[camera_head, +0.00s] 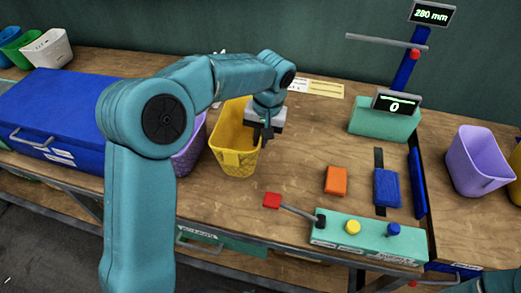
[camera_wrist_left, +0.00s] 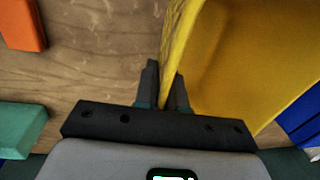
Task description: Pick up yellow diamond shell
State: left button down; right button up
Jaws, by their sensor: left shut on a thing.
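The yellow shell (camera_head: 236,163) is an open, bin-like container standing on the wooden table. My left gripper (camera_head: 263,136) reaches down at its right side. In the left wrist view, the fingers (camera_wrist_left: 166,78) sit on either side of the wall of the yellow shell (camera_wrist_left: 225,60), shut on its rim. The shell looks upright. Part of its far rim is hidden behind my left arm. My right gripper is not in view.
A purple bin (camera_head: 189,152) stands close left of the yellow shell, partly behind my arm. A blue case (camera_head: 60,115) lies further left. An orange block (camera_head: 336,180), a blue block (camera_head: 387,187) and a green control panel (camera_head: 370,238) with a red-tipped lever (camera_head: 272,200) are to the right.

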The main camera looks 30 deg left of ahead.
pick_arm(q)
notch_tip(320, 180, up, 12)
jog(key=shift+f+p, duration=0.2)
jog(key=shift+p, duration=0.35)
jog(key=shift+d+f, duration=0.1)
